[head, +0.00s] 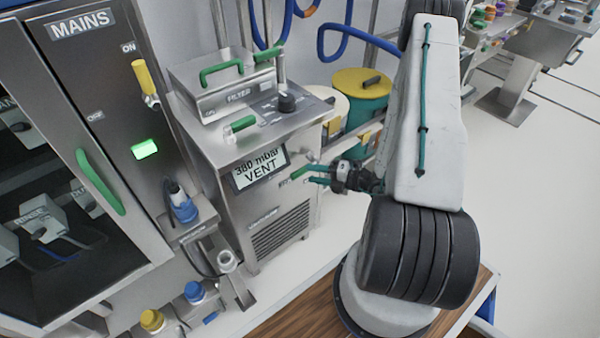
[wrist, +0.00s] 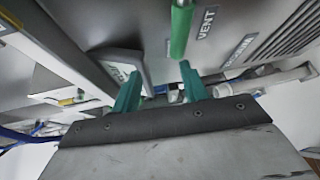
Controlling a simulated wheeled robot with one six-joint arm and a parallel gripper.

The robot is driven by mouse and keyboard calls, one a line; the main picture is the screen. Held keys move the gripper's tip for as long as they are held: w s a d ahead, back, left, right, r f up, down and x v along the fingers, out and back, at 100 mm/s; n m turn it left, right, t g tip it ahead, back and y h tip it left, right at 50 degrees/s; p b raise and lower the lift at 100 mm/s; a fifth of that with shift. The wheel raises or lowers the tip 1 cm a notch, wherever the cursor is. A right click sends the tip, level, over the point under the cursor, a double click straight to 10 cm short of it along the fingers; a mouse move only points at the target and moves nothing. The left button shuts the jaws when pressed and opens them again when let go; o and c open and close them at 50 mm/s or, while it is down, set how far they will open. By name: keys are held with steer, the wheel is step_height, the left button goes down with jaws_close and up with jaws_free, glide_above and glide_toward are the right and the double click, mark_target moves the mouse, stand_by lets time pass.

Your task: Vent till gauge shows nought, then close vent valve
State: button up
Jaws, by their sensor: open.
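The gauge (head: 260,168) on the front of the steel unit reads 380 mbar, with VENT below it. In the wrist view the green vent valve handle (wrist: 182,28) stands beside a VENT label (wrist: 206,22). In the head view the handle (head: 299,172) shows just right of the gauge. My gripper (head: 315,174) is open at the unit's front, its teal fingers close to the handle. In the wrist view my fingers (wrist: 161,82) are apart with nothing gripped, and the handle lies beyond their tips. Whether a finger touches it is unclear.
A MAINS cabinet (head: 98,160) with a yellow lever (head: 144,78) and a lit green lamp (head: 145,149) stands at left. The unit's top carries a FILTER box (head: 225,84) with green handles and a black knob (head: 287,102). A green yellow-lidded drum (head: 362,95) stands behind.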

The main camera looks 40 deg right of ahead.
mark_target(304, 173)
steer(key=f+m, duration=0.1)
steer(key=d+f+m+h, duration=0.1)
steer(key=f+m+t+h, duration=0.1)
steer(key=shift+w+d+m, duration=0.3)
steer(key=x, duration=0.7)
steer(key=shift+c, duration=0.3)
jaws_close()
